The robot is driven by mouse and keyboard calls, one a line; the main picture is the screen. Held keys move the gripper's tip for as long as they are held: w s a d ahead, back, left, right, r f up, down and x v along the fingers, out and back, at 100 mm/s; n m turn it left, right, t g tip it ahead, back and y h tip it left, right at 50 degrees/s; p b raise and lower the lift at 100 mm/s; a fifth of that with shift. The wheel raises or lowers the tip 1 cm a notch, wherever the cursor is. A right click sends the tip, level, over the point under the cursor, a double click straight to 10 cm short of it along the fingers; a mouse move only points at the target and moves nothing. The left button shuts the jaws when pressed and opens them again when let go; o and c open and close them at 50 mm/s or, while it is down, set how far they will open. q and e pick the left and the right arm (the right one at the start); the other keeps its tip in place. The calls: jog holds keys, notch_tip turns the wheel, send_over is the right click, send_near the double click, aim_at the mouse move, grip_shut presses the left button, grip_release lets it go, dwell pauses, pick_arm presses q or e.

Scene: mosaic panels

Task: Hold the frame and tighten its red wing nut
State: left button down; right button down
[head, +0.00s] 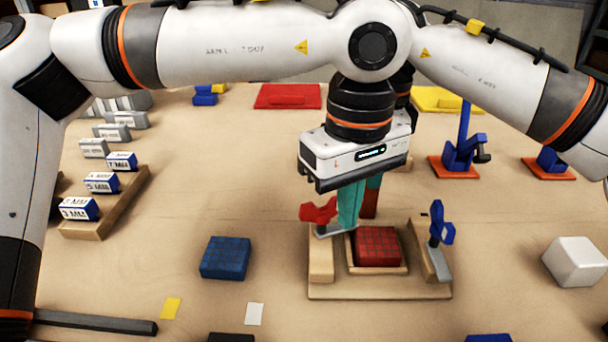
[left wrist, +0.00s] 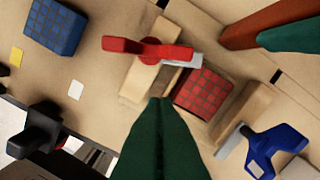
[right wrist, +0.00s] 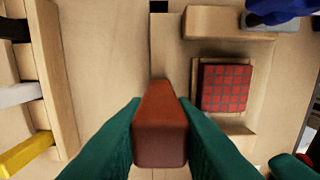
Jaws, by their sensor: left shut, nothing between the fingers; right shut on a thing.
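The wooden frame (head: 380,291) lies on the table with a red tile (head: 377,245) in its middle. The red wing nut (head: 318,210) is on the frame's left side above a grey metal strip; it also shows in the left wrist view (left wrist: 148,49). A blue wing nut (head: 440,225) is on the right side. My left gripper (head: 346,228) is shut and empty, just right of the red wing nut and apart from it in the left wrist view. My right gripper (right wrist: 160,108) is shut on a red-brown block (right wrist: 160,145) at the frame's back; in the head view it is mostly hidden.
A blue tile (head: 225,258) lies left of the frame, and a white block (head: 575,262) right of it. Labelled boxes (head: 78,208) stand on a wooden rack at left. Blue stands on red bases (head: 453,168) are at back right. My two arms cross closely above the frame.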

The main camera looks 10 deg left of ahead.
pick_arm(q)
jog(key=shift+s+a, duration=0.2)
jog(key=shift+a, duration=0.05)
jog(key=shift+s+a, duration=0.25)
jog(key=shift+s+a, duration=0.15)
jog(key=shift+a, duration=0.05)
dwell(0.5)
jog(key=shift+s, duration=0.1)
jog(key=shift+s+d, duration=0.15)
jog(key=shift+s, duration=0.05)
notch_tip(320, 180, up, 6)
dwell(0.6)
